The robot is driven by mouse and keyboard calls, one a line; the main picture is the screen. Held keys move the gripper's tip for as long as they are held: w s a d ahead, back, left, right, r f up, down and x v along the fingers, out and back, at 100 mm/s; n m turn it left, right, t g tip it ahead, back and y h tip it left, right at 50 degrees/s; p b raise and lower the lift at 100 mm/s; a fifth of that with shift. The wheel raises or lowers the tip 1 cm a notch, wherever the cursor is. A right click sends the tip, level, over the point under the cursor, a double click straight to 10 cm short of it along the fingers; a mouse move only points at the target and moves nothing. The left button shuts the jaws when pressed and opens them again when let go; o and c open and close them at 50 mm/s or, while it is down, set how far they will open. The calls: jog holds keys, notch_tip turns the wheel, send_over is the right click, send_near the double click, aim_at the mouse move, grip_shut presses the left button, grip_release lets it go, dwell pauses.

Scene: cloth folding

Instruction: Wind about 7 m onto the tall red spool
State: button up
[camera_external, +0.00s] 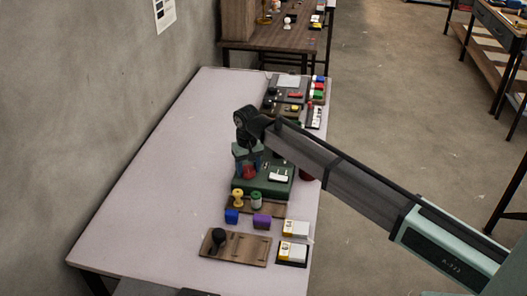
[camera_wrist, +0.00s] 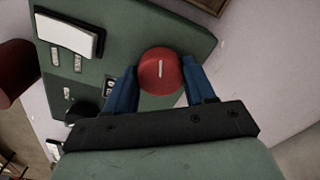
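A red round piece (camera_wrist: 160,70) with a white line on top stands at the green machine (camera_wrist: 200,35). I cannot tell whether it is the tall red spool or a knob. It also shows below my gripper in the external view (camera_external: 249,173). My gripper (camera_wrist: 160,78) comes from above, its blue fingers against opposite sides of the red piece with no clear gap. The machine (camera_external: 280,187) has a tilted white panel (camera_wrist: 69,34) and small labels. A yellow spool (camera_external: 238,197) and a green-and-white spool (camera_external: 256,201) stand on a wooden board (camera_external: 272,209).
A dark red round object (camera_external: 307,174) is beside the machine, partly hidden by my arm. Blue (camera_external: 232,216) and purple (camera_external: 262,221) blocks and a board with a black knob (camera_external: 219,236) lie nearer. The table's left side (camera_external: 160,180) is clear.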

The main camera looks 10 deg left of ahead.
aim_at(248, 169)
jog(key=c, duration=0.5)
jog(key=shift+n, duration=0.9)
jog(key=o, duration=1)
jog(key=shift+r, duration=0.15)
notch_tip(248, 169, up, 14)
jog(key=shift+f, duration=0.25)
